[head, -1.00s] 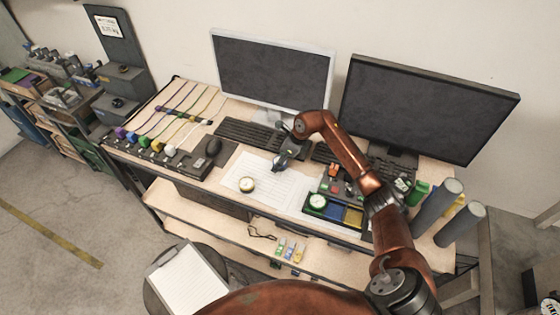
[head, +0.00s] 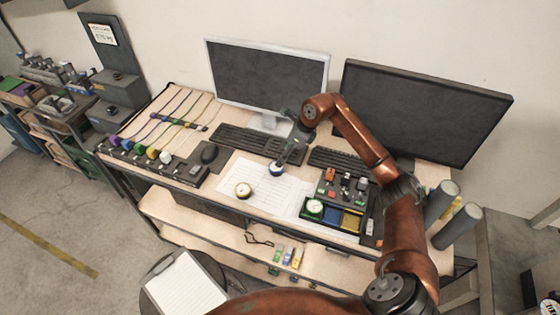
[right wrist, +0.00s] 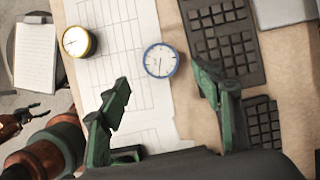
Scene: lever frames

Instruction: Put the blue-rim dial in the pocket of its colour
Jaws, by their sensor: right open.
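The blue-rim dial (head: 277,169) lies face up on the white paper sheet; it shows whole in the right wrist view (right wrist: 160,61). My right gripper (head: 284,158) is just above and behind it in the head view. In the right wrist view my right gripper (right wrist: 163,82) is open, its green fingers apart, with the dial beyond the tips and nothing between them. The pocket tray (head: 308,221) is to the right at the desk's front. Its blue pocket (head: 332,216) is empty. A green-rim dial (head: 314,207) sits in the left, green pocket.
A yellow-rim dial (head: 243,190) lies on the paper left of the blue one. The yellow pocket (head: 351,220) is empty. A control box (head: 343,186) stands behind the tray. Keyboards (head: 245,142) and two monitors (head: 268,80) line the back. Grey cylinders (head: 441,203) stand right.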

